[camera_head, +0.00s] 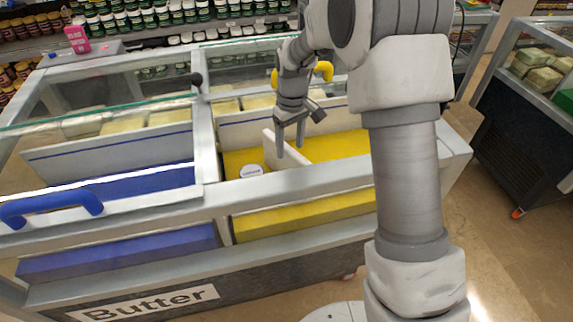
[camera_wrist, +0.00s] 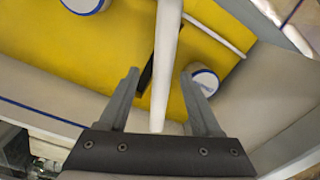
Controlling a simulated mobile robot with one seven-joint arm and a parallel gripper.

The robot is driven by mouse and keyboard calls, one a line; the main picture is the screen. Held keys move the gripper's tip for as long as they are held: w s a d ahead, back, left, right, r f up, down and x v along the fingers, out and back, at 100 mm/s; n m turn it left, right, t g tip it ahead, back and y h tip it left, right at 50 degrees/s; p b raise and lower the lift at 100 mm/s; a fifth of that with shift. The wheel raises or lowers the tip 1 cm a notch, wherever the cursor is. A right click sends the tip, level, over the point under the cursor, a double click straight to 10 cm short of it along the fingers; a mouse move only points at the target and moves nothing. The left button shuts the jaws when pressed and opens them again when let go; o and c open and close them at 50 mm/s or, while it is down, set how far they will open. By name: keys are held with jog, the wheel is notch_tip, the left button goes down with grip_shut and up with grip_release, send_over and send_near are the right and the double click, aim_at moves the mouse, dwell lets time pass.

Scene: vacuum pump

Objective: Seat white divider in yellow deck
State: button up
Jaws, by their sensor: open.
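The white divider (camera_head: 272,151) is a thin upright panel standing in the yellow deck (camera_head: 345,143) of the freezer case. In the wrist view the divider (camera_wrist: 166,55) runs edge-on down the middle of the picture, over the yellow deck (camera_wrist: 105,50). My gripper (camera_head: 290,137) points down at the divider's top edge. In the wrist view my gripper (camera_wrist: 160,73) is open, with one finger on each side of the divider and gaps between. The divider's lower edge and how it sits in the deck are hidden.
A white round tub (camera_head: 251,171) lies on the yellow deck left of the divider. The wrist view shows two round blue-rimmed tubs, one near the right finger (camera_wrist: 204,81) and one at the top (camera_wrist: 87,4). A blue compartment (camera_head: 140,185) with a blue handle (camera_head: 50,205) adjoins left.

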aim_at(287, 163)
jog(key=f, duration=0.5)
jog(key=a+f, duration=0.1)
jog(key=f, duration=0.1)
jog(key=shift+w+f, duration=0.25)
grip_shut()
